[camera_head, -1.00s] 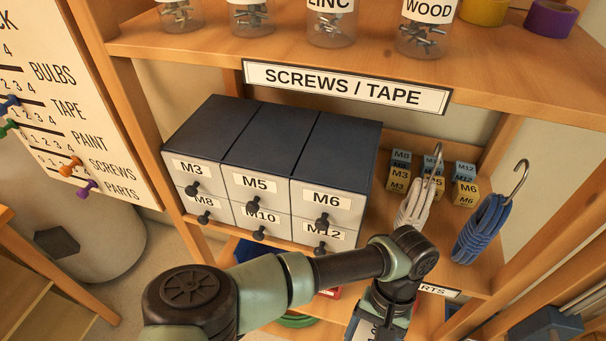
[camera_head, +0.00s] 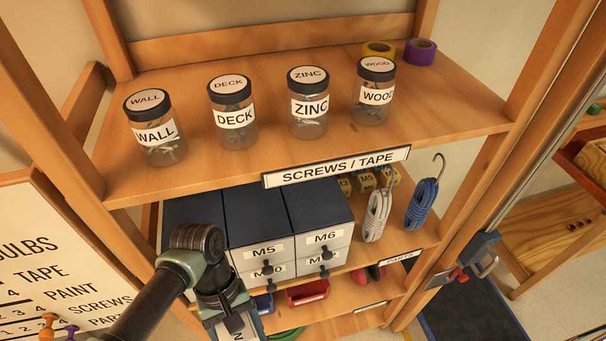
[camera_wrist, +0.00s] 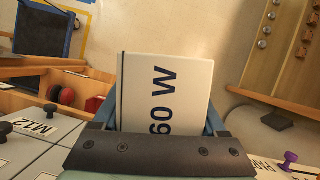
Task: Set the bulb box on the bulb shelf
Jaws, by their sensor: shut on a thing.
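The bulb box (camera_wrist: 160,85) is a pale box marked "60 W" and fills the middle of the wrist view. My gripper (camera_wrist: 165,122) is shut on it, with a blue-grey finger on each side. In the head view my gripper (camera_head: 228,306) points down in front of the left part of the drawer unit. Only a small part of the box (camera_head: 238,329) shows there, at the bottom edge. No shelf with a readable bulb label is in view.
The top shelf (camera_head: 215,170), labelled "SCREWS / TAPE", holds several jars and two tape rolls. A pegged board (camera_head: 45,260) stands left.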

